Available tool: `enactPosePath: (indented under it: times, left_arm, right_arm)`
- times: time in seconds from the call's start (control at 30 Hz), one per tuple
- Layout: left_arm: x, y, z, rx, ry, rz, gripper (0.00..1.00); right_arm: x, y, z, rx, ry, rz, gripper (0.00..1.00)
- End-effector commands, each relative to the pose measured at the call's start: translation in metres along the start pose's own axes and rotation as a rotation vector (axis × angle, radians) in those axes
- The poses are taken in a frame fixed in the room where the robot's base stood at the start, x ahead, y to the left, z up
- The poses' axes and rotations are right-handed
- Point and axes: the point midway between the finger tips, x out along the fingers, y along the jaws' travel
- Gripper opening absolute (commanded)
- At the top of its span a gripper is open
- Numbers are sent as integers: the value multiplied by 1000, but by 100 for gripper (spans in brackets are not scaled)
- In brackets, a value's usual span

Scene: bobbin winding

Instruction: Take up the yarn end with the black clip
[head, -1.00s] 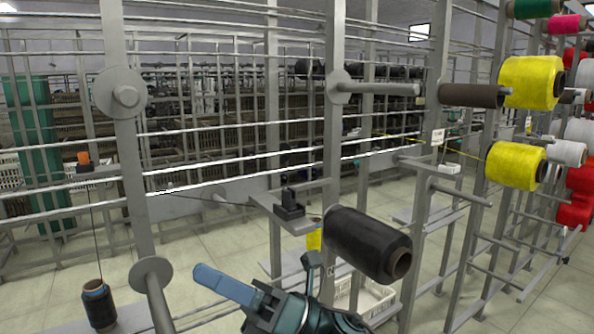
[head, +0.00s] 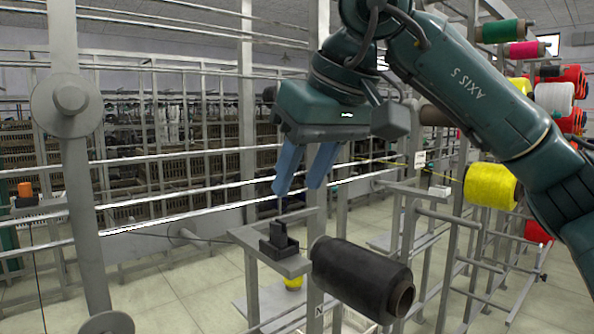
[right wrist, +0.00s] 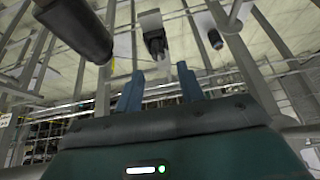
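The black clip (head: 280,240) stands on a small grey shelf plate (head: 262,236). A thin dark strand (head: 205,239) runs from the left toward the clip; its end cannot be made out. A large black yarn bobbin (head: 355,278) sits just right of the plate. My right gripper (head: 296,190) is open and empty, its two blue fingers pointing down above the clip and apart from it. In the right wrist view the gripper (right wrist: 160,76) shows its fingers spread, with the clip (right wrist: 155,42) beyond them and the bobbin (right wrist: 75,28) at upper left. My left gripper is not in view.
Grey upright posts (head: 75,170) and horizontal rails surround the shelf. A yellow bobbin (head: 490,185) and a white block (head: 439,190) are to the right. An orange clip (head: 25,189) is at the far left. Open floor lies behind the shelf.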

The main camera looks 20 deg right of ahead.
Motion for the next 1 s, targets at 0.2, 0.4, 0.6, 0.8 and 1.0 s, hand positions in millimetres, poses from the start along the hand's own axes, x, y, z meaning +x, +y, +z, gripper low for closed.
enactPosePath:
  times: [0.2, 0.4, 0.6, 0.8, 1.0]
  left_arm:
    - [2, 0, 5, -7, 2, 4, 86]
    - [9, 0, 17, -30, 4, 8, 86]
    - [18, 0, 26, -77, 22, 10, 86]
    - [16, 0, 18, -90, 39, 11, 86]
    - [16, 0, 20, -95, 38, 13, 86]
  right_arm:
    - [4, 4, 1, -10, 5, 23, 38]
    - [23, 4, 2, -9, 5, 20, 38]
    - [50, 4, 3, -10, 5, 19, 38]
    - [71, 4, 0, -10, 3, 17, 38]
    - [85, 4, 0, -9, 4, 18, 38]
